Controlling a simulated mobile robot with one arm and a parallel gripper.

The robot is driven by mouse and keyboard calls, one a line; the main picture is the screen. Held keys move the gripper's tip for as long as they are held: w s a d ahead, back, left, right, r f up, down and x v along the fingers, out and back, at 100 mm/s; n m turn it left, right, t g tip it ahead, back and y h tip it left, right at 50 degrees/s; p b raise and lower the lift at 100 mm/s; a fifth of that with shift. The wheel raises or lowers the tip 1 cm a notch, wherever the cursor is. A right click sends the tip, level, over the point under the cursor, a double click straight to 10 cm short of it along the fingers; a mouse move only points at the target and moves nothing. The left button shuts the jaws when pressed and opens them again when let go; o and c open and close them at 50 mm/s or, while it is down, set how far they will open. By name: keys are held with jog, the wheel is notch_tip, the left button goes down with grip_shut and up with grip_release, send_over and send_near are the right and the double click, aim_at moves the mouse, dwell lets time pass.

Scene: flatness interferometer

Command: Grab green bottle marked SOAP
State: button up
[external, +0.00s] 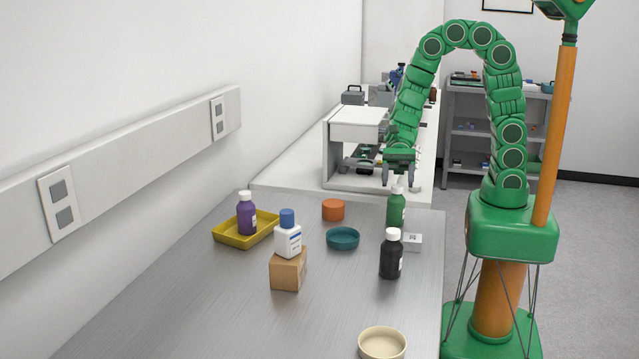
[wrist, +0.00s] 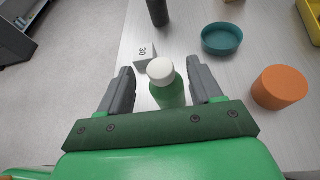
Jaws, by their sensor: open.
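The green bottle (external: 396,209) with a white cap stands upright on the metal table, near its right edge. Its label is not readable in either view. My gripper (external: 398,179) is above the bottle, pointing down. In the wrist view the green bottle (wrist: 168,91) shows between the two grey fingers of my gripper (wrist: 161,92). The fingers are open with a gap on each side of the bottle. Whether they reach down to the cap or the body level is hard to tell.
A black bottle (external: 390,256) and a small white block (external: 412,242) marked 30 stand close by. A teal dish (external: 343,239), an orange cylinder (external: 333,210), a white bottle (external: 288,236) on a cardboard box (external: 288,270), and a purple bottle (external: 247,215) in a yellow tray (external: 228,234) are further left.

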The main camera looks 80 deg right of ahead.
aim_at(397, 186)
jog(key=shift+x, duration=2.45)
jog(key=shift+f, duration=0.1)
jog(key=shift+c, duration=0.3)
grip_shut()
